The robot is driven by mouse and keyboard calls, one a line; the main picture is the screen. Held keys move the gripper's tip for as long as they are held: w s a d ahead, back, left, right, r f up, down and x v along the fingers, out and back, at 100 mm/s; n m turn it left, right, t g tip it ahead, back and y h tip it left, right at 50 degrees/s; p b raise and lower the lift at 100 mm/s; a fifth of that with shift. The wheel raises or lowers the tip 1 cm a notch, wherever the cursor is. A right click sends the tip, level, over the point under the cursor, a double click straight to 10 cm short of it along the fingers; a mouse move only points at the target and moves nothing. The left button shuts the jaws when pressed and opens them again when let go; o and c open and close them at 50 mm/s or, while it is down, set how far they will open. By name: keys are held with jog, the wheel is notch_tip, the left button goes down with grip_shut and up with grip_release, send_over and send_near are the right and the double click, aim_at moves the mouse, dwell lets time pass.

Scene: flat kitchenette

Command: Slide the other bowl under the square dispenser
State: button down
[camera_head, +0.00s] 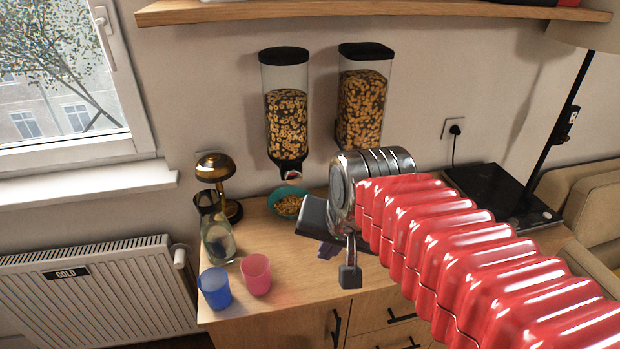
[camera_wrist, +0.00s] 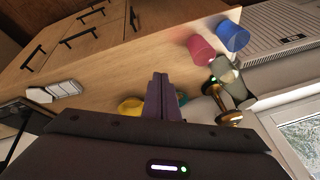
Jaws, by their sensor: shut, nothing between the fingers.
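The square dispenser (camera_head: 362,100), full of ring cereal, is on the wall right of the round dispenser (camera_head: 286,110). A teal bowl (camera_head: 287,203) with cereal stands under the round dispenser. It shows partly in the wrist view (camera_wrist: 182,98), right of my fingers. A yellow bowl (camera_wrist: 129,106) shows in the wrist view just left of my fingers, partly hidden by my gripper; my arm hides it in the head view. My gripper (camera_wrist: 161,76) is shut and empty, low over the counter. Its purple fingertips show in the head view (camera_head: 328,250). Contact with the yellow bowl cannot be told.
A pink cup (camera_head: 256,274), a blue cup (camera_head: 214,288), a glass bottle (camera_head: 218,241) and a brass lamp (camera_head: 217,168) stand at the counter's left end. A dark flat panel (camera_head: 490,190) lies at the right.

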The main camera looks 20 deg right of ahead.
jog(key=s+a+n, duration=0.1)
jog(key=n, duration=0.1)
jog(key=s+a+n, duration=0.1)
jog(key=s+n, duration=0.1)
jog(key=s+f+n, duration=0.1)
jog(key=s+n, duration=0.1)
jog(key=shift+a+f+t, duration=0.1)
jog(key=shift+a+t, duration=0.2)
jog(key=shift+a, duration=0.1)
jog(key=shift+a+n, duration=0.15)
jog(key=shift+n, duration=0.15)
